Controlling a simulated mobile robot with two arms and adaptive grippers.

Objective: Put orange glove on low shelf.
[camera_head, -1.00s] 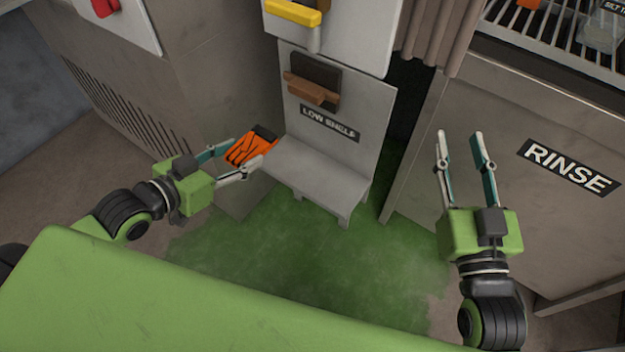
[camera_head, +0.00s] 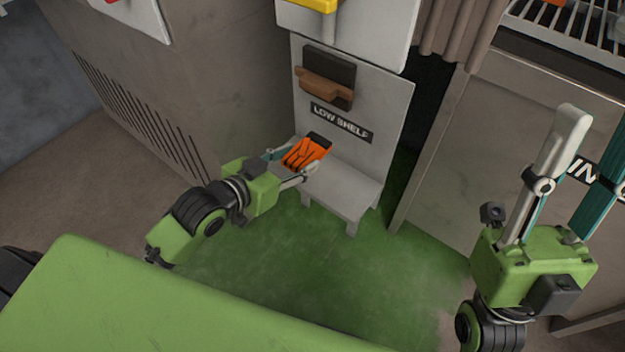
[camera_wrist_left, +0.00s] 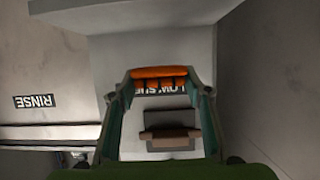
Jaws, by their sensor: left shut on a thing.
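The orange glove (camera_head: 306,151) with a black cuff is held between the fingers of my left gripper (camera_head: 292,168). It is at the left end of the low shelf (camera_head: 345,190), a small grey bench under the LOW SHELF label (camera_head: 341,123). I cannot tell whether the glove touches the shelf surface. In the left wrist view the glove (camera_wrist_left: 158,78) spans the gap between the fingertips, partly covering the label. My right gripper (camera_head: 594,140) is open and empty at the right, raised close to the head camera.
A brown block on a dark plate (camera_head: 327,80) is mounted above the shelf, with a yellow handle (camera_head: 318,5) higher up. A grey cabinet (camera_head: 150,90) stands left of the shelf. The rinse unit (camera_head: 480,150) stands at right. The green floor (camera_head: 300,250) before the shelf is clear.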

